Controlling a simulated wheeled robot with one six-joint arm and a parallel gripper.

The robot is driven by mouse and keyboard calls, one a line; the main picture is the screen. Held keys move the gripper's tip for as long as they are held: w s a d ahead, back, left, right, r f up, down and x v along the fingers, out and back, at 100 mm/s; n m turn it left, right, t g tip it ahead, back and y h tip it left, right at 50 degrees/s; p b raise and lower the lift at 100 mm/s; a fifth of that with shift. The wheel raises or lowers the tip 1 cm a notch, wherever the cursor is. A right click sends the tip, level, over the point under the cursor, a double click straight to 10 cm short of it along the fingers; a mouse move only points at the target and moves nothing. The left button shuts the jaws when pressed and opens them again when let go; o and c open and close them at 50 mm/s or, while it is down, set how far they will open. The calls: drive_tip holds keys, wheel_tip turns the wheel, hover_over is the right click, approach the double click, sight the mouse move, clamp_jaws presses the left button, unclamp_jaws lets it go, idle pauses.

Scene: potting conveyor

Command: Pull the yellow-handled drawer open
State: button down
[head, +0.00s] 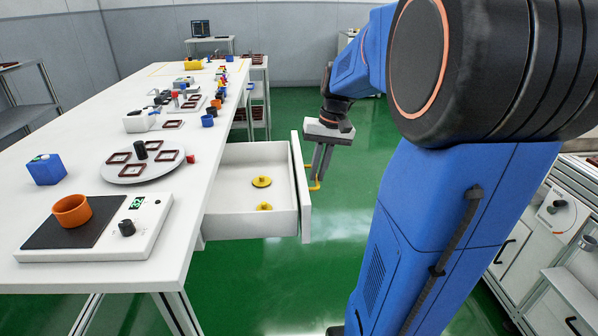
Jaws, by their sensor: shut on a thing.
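The white drawer (240,220) is pulled out from under the long white table, and its inside shows. Two yellow knobbed discs lie in it, one toward the middle (262,181) and one nearer the front (265,206). The yellow handle (313,187) is on the outer face of the drawer front (301,190); only part of it shows. My gripper (318,180) points down beside the drawer front and is shut on the yellow handle. My blue arm covers the space to the right.
Green floor (270,285) is clear before the drawer. A white cabinet (540,225) stands at right.

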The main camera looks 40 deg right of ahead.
drive_tip(key=shift+s+d, duration=0.35)
drive_tip(key=shift+d, duration=0.3)
drive_tip(key=shift+s+d, duration=0.35)
drive_tip(key=shift+d, duration=0.3)
drive_tip(key=c, duration=1.8)
unclamp_jaws()
drive_tip(key=shift+c, duration=0.2)
wheel_tip(320, 180, up, 17)
drive_tip(key=s+d, duration=0.1)
drive_tip(key=d, duration=0.1)
drive_tip(key=shift+s+d, duration=0.3)
drive_tip(key=shift+d, duration=0.05)
